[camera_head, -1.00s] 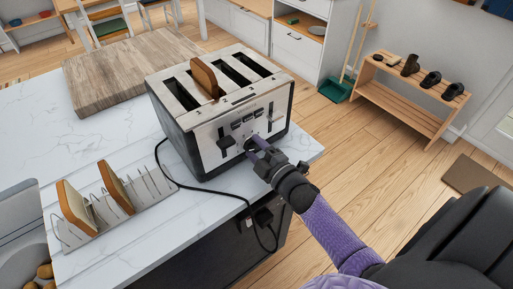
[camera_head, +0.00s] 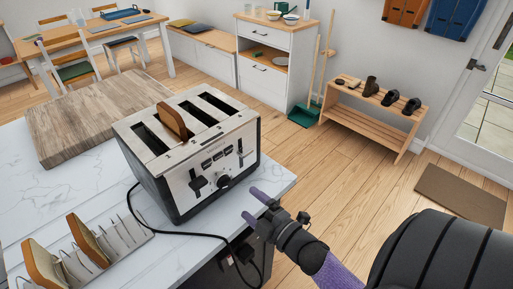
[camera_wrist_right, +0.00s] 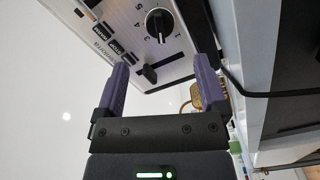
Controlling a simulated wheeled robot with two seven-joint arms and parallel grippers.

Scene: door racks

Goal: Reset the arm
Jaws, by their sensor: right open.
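My right gripper (camera_head: 258,207) is open and empty beside the counter's right edge, apart from the toaster (camera_head: 188,150) and to the lower right of its front. In the right wrist view the two purple fingers of the right gripper (camera_wrist_right: 160,75) are spread, with the toaster front (camera_wrist_right: 140,22) and its dial (camera_wrist_right: 159,24) beyond them. A slice of bread (camera_head: 172,121) stands in one of the toaster's slots. My left gripper is in neither view.
A wire rack (camera_head: 120,240) with two bread slices stands at the counter's front left. A wooden board (camera_head: 85,115) lies behind the toaster. The black cord (camera_head: 180,236) runs along the counter's front. Open floor (camera_head: 340,170) lies to the right, before a shoe rack (camera_head: 375,112).

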